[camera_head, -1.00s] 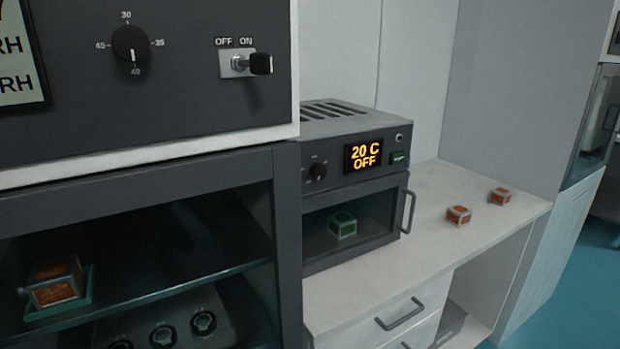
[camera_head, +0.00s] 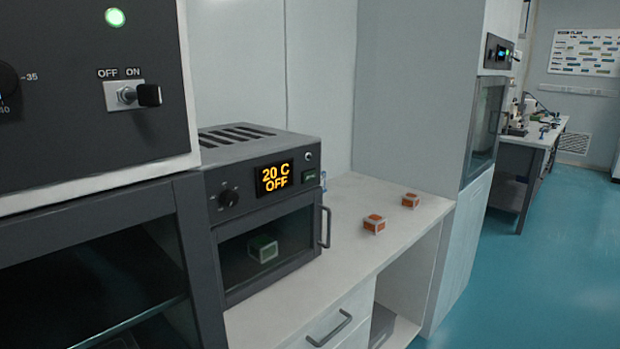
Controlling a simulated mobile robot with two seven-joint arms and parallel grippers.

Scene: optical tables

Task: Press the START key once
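Neither of my grippers is in view.
A larger dark cabinet (camera_head: 90,80) with an OFF/ON key switch (camera_head: 138,95) and a green lamp (camera_head: 115,17) fills the left. Open blue floor (camera_head: 540,260) is at right.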

